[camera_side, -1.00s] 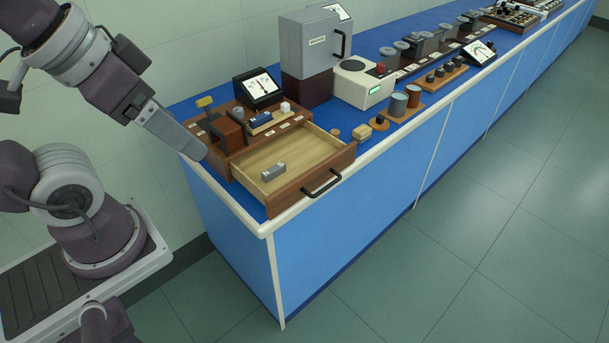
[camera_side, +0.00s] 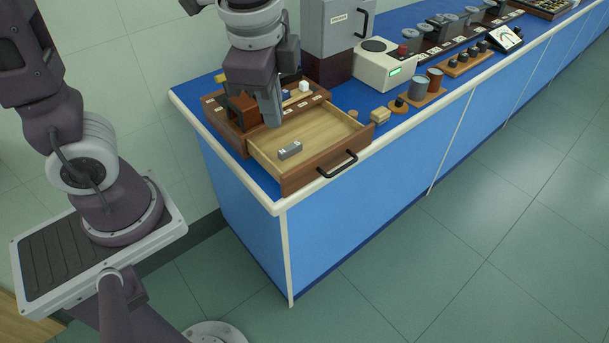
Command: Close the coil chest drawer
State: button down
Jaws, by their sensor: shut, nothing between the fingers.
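The coil chest drawer (camera_side: 325,133) is pulled out of its wooden chest (camera_side: 222,122) at the near end of the blue bench. Its black bar handle (camera_side: 338,165) is on the front panel. A small grey block (camera_side: 290,150) lies inside the drawer on the left. My gripper (camera_side: 273,120) is shut and empty, pointing down above the back of the drawer, near the chest's front edge. I cannot tell whether it touches anything. My gripper and wrist hide part of the chest top and what stands on it.
A grey box on a dark base (camera_side: 331,40) and a white device (camera_side: 388,68) stand behind the drawer. Small wooden pieces (camera_side: 379,115) and cylinders on a board (camera_side: 419,92) sit to its right. Floor space in front of the drawer is clear.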

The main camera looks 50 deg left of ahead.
aim_at(298, 181)
jog(key=w+d+f+m+g+y, duration=0.1)
jog(key=w+d+f+m, duration=0.15)
jog(key=f+m, duration=0.2)
jog(key=w+d+f+m+g, duration=0.1)
jog(key=w+d+f+m, duration=0.15)
jog(key=f, duration=0.35)
jog(key=shift+m, duration=0.4)
jog(key=x, duration=0.3)
jog(key=a+x, duration=0.1)
jog(key=x, duration=0.3)
jog(key=a+x, duration=0.1)
jog(key=x, duration=0.2)
jog(key=shift+s+a+r, duration=0.1)
jog(key=shift+a, duration=0.6)
jog(key=a, duration=1.5)
jog(key=shift+a, duration=0.15)
